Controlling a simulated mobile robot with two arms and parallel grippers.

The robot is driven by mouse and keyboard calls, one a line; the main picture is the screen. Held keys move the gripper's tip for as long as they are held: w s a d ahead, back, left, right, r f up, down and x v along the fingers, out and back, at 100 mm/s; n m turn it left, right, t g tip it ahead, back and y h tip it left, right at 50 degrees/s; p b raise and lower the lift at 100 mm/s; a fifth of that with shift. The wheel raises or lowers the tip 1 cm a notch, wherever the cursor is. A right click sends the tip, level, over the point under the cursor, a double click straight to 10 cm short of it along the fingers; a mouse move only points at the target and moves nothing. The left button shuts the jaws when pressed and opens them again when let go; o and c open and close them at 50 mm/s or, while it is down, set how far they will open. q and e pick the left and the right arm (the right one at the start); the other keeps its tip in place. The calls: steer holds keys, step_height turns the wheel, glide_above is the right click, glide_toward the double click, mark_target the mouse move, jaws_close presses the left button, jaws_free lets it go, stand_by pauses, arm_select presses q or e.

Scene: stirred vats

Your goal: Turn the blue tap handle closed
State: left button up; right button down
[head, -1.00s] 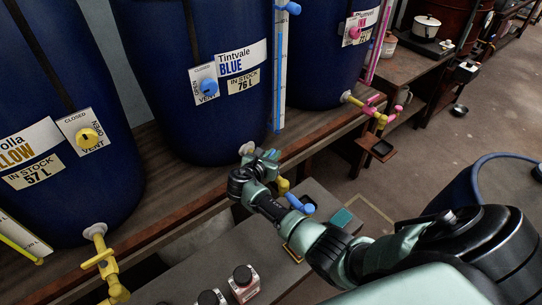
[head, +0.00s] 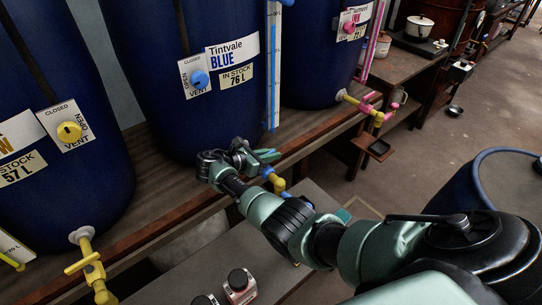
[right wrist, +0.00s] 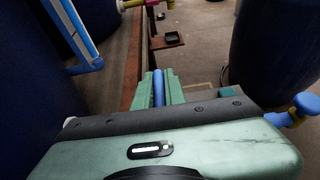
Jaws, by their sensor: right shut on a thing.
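The blue tank (head: 185,110) labelled Tintvale BLUE stands on the wooden bench, with its tap low at the front. The tap's yellow body (head: 278,184) shows just below my right gripper (head: 266,157). In the right wrist view, the blue tap handle (right wrist: 158,86) is a narrow bar between the two green fingers of my right gripper (right wrist: 158,92), which is shut on it. The tap's yellow and blue end (right wrist: 303,105) shows at the right edge of that view. My gripper and wrist hide much of the tap in the head view. My left gripper is not in view.
A tank with a yellow tap (head: 88,258) stands at left, and one with a pink-handled tap (head: 372,109) at right. A blue sight tube (head: 273,70) rises beside the blue tank. Small bottles (head: 240,284) stand on the lower grey surface. Open floor lies to the right.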

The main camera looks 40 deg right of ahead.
steer(key=shift+f, duration=0.15)
steer(key=c, duration=1.5)
jaws_free()
steer(key=v, duration=0.8)
